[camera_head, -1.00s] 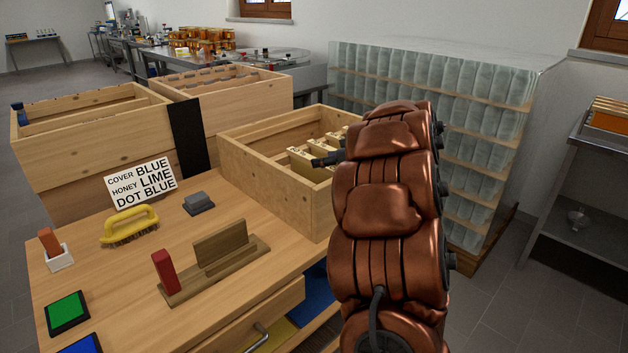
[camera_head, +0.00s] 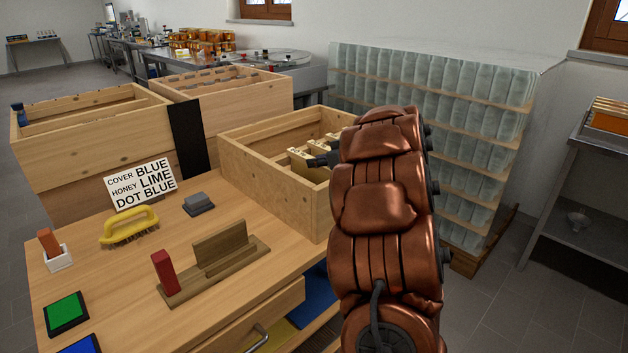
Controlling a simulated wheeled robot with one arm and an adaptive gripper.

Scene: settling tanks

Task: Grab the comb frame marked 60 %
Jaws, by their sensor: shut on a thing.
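Several comb frames (camera_head: 301,157) with pale wooden top bars stand in the open wooden box (camera_head: 262,190) at the back right of the bench. My gripper (camera_head: 322,161) is at these frames, at the right end of the box, and is shut on one of them. My copper-coloured arm hides most of the gripper and the right part of the box. No 60 % mark can be read from here, so I cannot tell which frame is held.
On the bench are a sign (camera_head: 141,183), a yellow brush (camera_head: 130,227), a grey block (camera_head: 198,203), a wooden stand (camera_head: 221,253) and a red block (camera_head: 164,271). Two larger wooden boxes (camera_head: 90,147) (camera_head: 225,95) stand behind. A wrapped pallet of jars (camera_head: 440,110) stands behind my arm.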

